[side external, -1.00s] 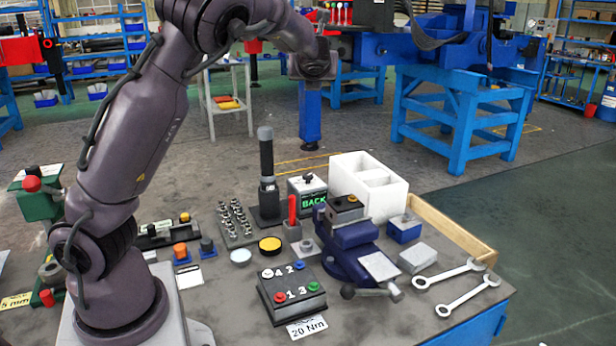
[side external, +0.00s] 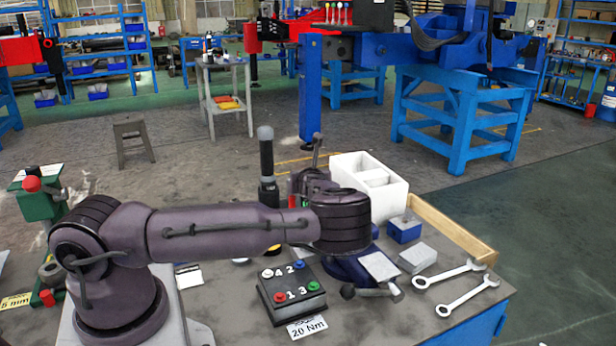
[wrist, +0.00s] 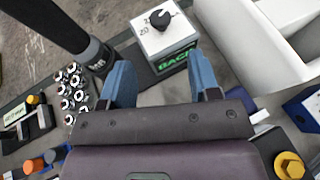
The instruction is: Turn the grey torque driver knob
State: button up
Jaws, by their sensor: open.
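A pale grey box (wrist: 165,38) carries a black pointer knob (wrist: 160,19) on its numbered top. Its front has a green display reading BACK. My gripper (wrist: 160,62) is open, with blue fingers apart. In the wrist view the box appears beyond the fingertips, with the knob between their directions; nothing is between the fingers. A tall black post with a grey top (side external: 265,133) stands on the bench; its shaft shows at upper left in the wrist view (wrist: 48,18). In the side view my arm hides the box and most of the gripper.
A white divided bin (side external: 350,165) and blue vise (side external: 350,270) lie right of the knob box. A black button box (side external: 290,290) stands in front, with a 20 Nm card (side external: 306,327). Metal fittings (wrist: 75,85) sit at left in the wrist view.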

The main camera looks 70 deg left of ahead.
jog(key=x, duration=1.1)
jog(key=shift+a+f, duration=0.2)
jog(key=c, duration=0.8)
